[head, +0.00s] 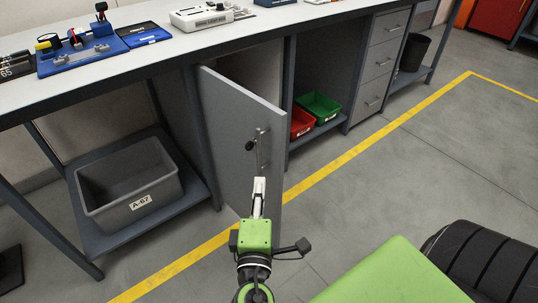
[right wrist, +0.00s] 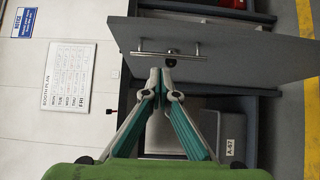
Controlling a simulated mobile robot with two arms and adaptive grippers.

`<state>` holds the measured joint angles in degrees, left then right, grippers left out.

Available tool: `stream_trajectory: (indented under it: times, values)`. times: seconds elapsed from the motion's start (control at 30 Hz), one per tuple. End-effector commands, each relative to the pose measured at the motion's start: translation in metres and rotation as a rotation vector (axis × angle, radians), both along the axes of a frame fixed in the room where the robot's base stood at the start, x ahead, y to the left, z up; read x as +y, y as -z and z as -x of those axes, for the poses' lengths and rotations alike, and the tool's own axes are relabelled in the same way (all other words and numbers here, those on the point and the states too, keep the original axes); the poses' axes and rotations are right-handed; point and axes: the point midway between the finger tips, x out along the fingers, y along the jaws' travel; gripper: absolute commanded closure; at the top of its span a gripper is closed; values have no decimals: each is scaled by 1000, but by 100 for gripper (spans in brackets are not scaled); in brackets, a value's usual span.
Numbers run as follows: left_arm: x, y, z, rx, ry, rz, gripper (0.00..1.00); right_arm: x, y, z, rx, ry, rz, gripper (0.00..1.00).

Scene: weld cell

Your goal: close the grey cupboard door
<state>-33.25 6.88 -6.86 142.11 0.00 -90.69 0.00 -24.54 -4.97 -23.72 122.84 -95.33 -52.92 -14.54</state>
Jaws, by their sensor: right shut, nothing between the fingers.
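The grey cupboard door (head: 228,125) stands open, swung out from the bench front into the room. A bar handle (head: 263,148) and a dark round lock or knob are near its free edge. My right gripper (head: 259,181) is shut and empty, in front of the door face just below the handle. The right wrist view also shows the door (right wrist: 235,45) and the handle (right wrist: 170,53), with my fingertips close to the handle's side. I cannot tell whether the fingers touch the door. The cupboard interior is mostly hidden behind the door. My left gripper is not in view.
A grey bin (head: 128,183) labelled A-67 sits on a low shelf left of the door. Red (head: 302,122) and green (head: 319,107) trays are on the shelf to the right, beside drawers (head: 383,60). The floor with the yellow line (head: 345,158) is clear.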

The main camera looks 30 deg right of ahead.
Motion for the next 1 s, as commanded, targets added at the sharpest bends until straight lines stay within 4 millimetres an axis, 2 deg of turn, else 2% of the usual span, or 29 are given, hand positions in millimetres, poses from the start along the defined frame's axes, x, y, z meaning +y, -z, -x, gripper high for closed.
stream_trajectory:
  times: [0.4,0.63,1.0]
  values:
    - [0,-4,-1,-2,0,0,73,-50,-2,-72,-4,0,0,100]
    - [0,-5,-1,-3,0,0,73,-80,-1,-75,-1,-1,1,100]
    - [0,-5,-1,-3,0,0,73,-87,0,-76,-1,-3,-2,100]
